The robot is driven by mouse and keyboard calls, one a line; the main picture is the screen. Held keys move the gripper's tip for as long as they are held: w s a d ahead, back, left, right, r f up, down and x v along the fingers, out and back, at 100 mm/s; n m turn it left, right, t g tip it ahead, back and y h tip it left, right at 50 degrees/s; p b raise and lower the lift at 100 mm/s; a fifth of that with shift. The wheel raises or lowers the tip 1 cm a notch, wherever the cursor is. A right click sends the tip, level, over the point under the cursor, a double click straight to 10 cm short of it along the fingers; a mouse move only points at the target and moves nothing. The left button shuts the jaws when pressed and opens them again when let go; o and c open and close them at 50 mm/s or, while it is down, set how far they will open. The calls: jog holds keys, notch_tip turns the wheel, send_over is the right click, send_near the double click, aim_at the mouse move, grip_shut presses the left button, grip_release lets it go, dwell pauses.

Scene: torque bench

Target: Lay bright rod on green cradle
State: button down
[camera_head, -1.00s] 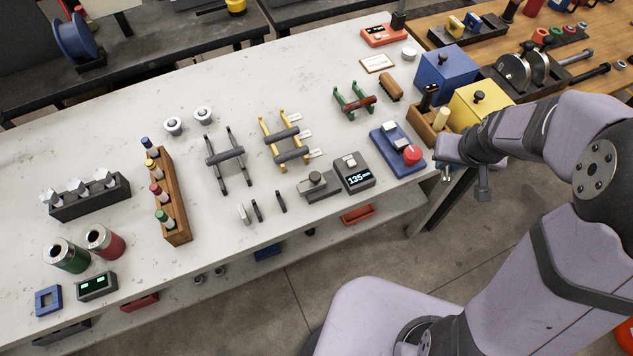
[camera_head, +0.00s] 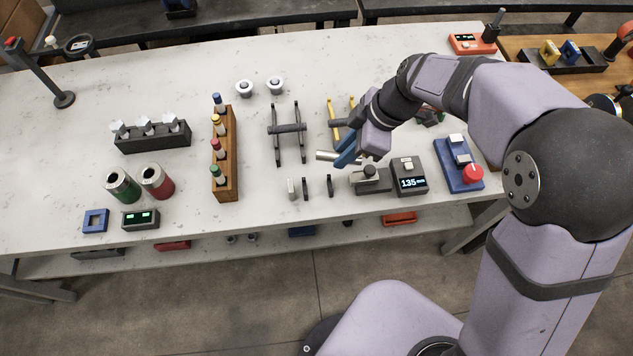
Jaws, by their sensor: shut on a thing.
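My gripper (camera_head: 346,154) has blue fingers and is shut on a bright silvery rod (camera_head: 326,156). The rod lies roughly level in the picture, its free end pointing left. It appears above the bench, between the yellow cradle and the small dark blocks at the front. The green cradle (camera_head: 441,117) is mostly hidden behind my arm; only small green bits and a dark piece show, to the right of my gripper.
A black cradle (camera_head: 278,150) bears a dark rod. A yellow cradle (camera_head: 334,134) also bears a dark rod, partly behind my gripper. A grey fixture (camera_head: 371,182), a display box (camera_head: 409,176) and a blue red-button box (camera_head: 459,165) stand at the front right.

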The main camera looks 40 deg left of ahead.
jog(key=s+a+n, duration=0.2)
jog(key=s, duration=0.1)
jog(key=s+a+r+n+g, duration=0.1)
jog(key=shift+s+a+h, duration=0.2)
jog(key=shift+a+h, duration=0.1)
jog(key=shift+h, duration=0.1)
jog(key=shift+f, duration=0.1)
jog(key=shift+f+p, duration=1.35)
jog(key=shift+f, duration=3.5)
jog(key=c, duration=1.6)
grip_release()
jog(key=shift+p, duration=0.35)
